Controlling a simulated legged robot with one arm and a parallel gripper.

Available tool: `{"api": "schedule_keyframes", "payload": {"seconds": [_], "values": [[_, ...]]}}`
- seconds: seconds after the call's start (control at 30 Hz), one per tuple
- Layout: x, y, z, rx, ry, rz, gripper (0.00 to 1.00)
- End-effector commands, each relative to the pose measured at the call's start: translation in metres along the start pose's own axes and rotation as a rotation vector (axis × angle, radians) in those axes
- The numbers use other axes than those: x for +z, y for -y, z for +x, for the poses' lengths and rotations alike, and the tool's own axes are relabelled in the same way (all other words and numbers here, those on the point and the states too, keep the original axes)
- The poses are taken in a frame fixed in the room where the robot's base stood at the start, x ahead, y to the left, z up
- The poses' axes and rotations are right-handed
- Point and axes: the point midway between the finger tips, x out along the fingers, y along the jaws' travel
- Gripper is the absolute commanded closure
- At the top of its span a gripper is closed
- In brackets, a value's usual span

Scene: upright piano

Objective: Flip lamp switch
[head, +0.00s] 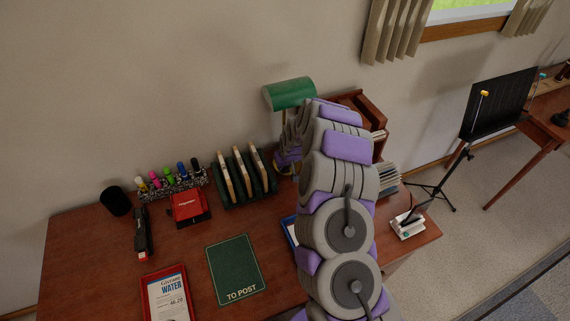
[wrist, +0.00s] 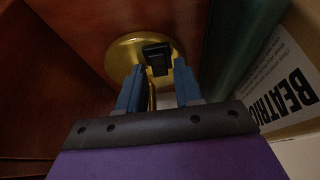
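The desk lamp has a green shade (head: 289,93) and stands at the back of the desk. My arm covers much of it in the head view. In the wrist view its round brass base (wrist: 120,58) is at the top centre, with a black switch (wrist: 156,52) on it. My gripper (wrist: 157,72) points at the switch. Its two blue fingers are apart, one on each side just below the switch, with nothing held between them. I cannot tell whether a fingertip touches the switch. The head view mostly hides the gripper behind my arm.
The wooden desk (head: 90,250) holds a letter rack (head: 245,178) left of the lamp and a wooden organiser (head: 362,112) behind my arm. In the wrist view a label reading "BEATRIC" (wrist: 285,90) is close on the right.

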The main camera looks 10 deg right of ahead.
Motion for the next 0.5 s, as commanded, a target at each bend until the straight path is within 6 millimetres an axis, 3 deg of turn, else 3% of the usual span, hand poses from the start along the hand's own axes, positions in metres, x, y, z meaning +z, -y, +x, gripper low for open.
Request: {"api": "schedule_keyframes", "payload": {"seconds": [0.33,0.5], "values": [[0.0000,0.0001,0.0000,0.000,0.000,0.000,0.99],[0.0000,0.0001,0.0000,0.000,0.000,0.000,1.00]]}}
